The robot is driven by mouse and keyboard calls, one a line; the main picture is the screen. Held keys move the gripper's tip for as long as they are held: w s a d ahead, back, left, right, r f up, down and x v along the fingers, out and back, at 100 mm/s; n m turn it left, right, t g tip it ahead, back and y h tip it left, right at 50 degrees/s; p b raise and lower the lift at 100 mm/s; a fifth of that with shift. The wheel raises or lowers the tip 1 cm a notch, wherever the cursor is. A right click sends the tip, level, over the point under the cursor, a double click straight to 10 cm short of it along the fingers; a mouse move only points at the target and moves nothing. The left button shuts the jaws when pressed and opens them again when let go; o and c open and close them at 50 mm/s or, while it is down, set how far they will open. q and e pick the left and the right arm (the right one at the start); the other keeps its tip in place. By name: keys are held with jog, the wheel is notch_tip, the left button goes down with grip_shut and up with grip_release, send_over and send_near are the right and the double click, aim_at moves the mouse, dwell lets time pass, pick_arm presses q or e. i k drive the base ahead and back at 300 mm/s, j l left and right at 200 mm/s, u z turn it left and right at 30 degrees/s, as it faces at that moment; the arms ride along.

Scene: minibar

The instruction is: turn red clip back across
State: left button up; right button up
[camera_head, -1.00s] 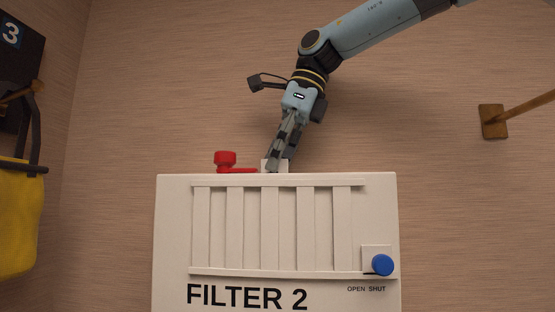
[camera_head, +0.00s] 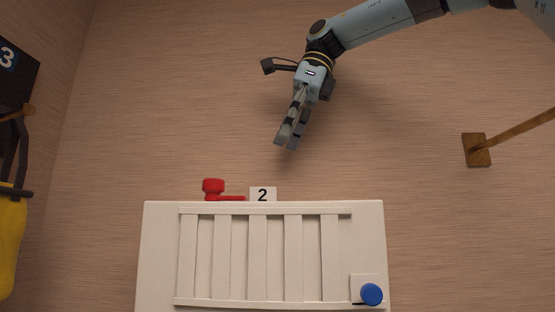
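The red clip (camera_head: 213,187) sits on the top edge of the white filter box (camera_head: 370,235), left of its middle. My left gripper is out of view.
The box front has white slats and a blue knob (camera_head: 371,294) at lower right. A yellow bag (camera_head: 10,245) and a dark "3" panel (camera_head: 15,78) are at the left. A wooden bracket (camera_head: 476,149) is at the right. The space around my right gripper is clear.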

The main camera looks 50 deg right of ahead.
aim_at(213, 188)
jog(key=k+j, duration=0.35)
jog(key=j, duration=0.2)
jog(key=k+j, duration=0.35)
jog(key=j, duration=0.15)
jog(key=k+j, duration=0.35)
jog(key=j, duration=0.2)
